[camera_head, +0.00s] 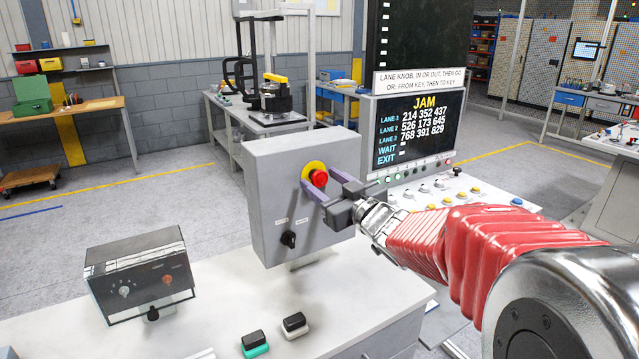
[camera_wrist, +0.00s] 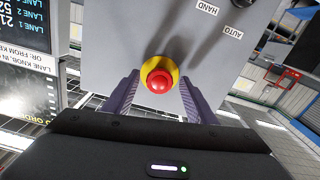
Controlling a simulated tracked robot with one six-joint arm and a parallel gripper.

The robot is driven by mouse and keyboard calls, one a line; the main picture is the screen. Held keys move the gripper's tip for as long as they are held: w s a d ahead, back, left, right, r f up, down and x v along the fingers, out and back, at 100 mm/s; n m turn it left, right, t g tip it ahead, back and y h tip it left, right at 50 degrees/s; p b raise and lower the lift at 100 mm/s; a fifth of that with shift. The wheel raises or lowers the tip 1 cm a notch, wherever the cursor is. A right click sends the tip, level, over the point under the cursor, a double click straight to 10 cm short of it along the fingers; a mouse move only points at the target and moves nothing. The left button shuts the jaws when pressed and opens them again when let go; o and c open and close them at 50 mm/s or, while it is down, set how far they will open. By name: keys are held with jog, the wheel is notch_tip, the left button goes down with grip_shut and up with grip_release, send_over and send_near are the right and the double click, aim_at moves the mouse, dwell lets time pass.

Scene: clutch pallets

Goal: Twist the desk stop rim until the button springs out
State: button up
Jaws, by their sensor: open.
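The desk stop is a red button (camera_head: 320,179) on a yellow rim (camera_head: 312,170), on the face of a grey box (camera_head: 277,204) standing on the desk. In the wrist view the red button (camera_wrist: 160,81) and the yellow rim (camera_wrist: 148,66) sit near the middle, between my fingers. My gripper (camera_head: 322,182) is open, with its purple fingers on either side of the stop. In the wrist view my gripper's fingers (camera_wrist: 160,92) look spread wider than the rim, with gaps on both sides. I cannot tell how deep the fingertips reach.
A black selector knob (camera_head: 289,239) is lower on the same box. A dark control box (camera_head: 139,277) and two rocker-like buttons (camera_head: 255,343) are on the white desk. Behind my gripper stand a jam screen (camera_head: 418,130) and a panel of several small buttons (camera_head: 447,197).

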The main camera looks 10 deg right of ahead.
jog(key=c, duration=1)
jog(key=shift+a, duration=0.35)
jog(key=shift+d, duration=0.2)
jog(key=shift+c, duration=0.2)
jog(key=shift+m, duration=0.4)
jog(key=m, duration=0.6)
jog(key=shift+d+m, duration=0.1)
jog(key=shift+m, duration=0.2)
